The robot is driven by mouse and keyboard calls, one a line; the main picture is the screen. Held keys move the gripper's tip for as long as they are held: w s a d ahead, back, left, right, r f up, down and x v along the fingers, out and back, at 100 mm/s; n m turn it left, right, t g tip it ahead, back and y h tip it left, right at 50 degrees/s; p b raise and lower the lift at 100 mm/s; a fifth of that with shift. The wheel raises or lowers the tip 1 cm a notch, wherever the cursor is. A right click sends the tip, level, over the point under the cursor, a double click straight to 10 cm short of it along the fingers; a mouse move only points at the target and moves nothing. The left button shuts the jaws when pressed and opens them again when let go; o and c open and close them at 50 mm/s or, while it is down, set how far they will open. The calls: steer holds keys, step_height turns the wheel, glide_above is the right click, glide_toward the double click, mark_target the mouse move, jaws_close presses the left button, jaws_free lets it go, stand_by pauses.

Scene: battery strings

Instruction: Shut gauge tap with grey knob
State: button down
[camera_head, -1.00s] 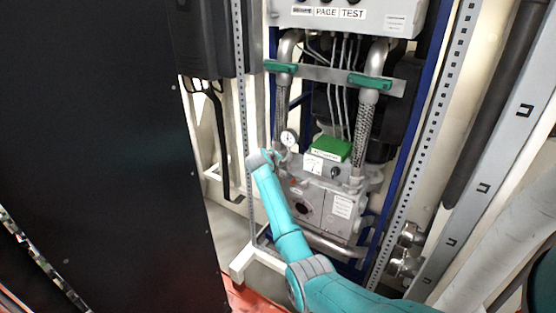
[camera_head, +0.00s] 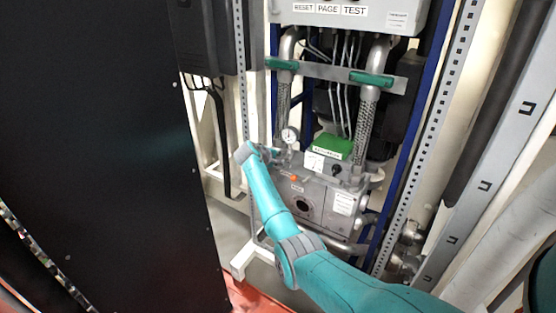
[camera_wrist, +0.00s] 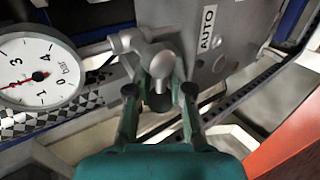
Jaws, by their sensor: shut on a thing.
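The tap with the grey knob (camera_wrist: 162,66) sits beside the gauge in the wrist view. Its rounded grey end lies between the two dark fingertips of my gripper (camera_wrist: 160,92), which is shut on it. The tap joins a grey metal fitting (camera_wrist: 128,42) above. The round white gauge (camera_wrist: 40,72), marked in bar with a red needle, is to its left. The gauge also shows in the head view (camera_head: 290,135), just right of my arm's end. In the head view my wrist hides most of the tap.
A grey valve block (camera_head: 312,200) with a green-topped box (camera_head: 333,147) stands right of my wrist. An AUTO label (camera_wrist: 207,28) is close to the tap. A black cabinet (camera_head: 95,150) fills the left. A perforated upright (camera_head: 241,70) stands just behind my wrist.

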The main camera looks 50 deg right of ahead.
steer(key=shift+s+d+f, duration=0.15)
steer(key=shift+s+f, duration=0.3)
steer(key=shift+s, duration=0.05)
steer(key=c, duration=1.2)
jaws_free()
steer(key=v, duration=0.8)
steer(key=w+v, duration=0.1)
steer(key=v, duration=0.3)
steer(key=shift+r, duration=0.5)
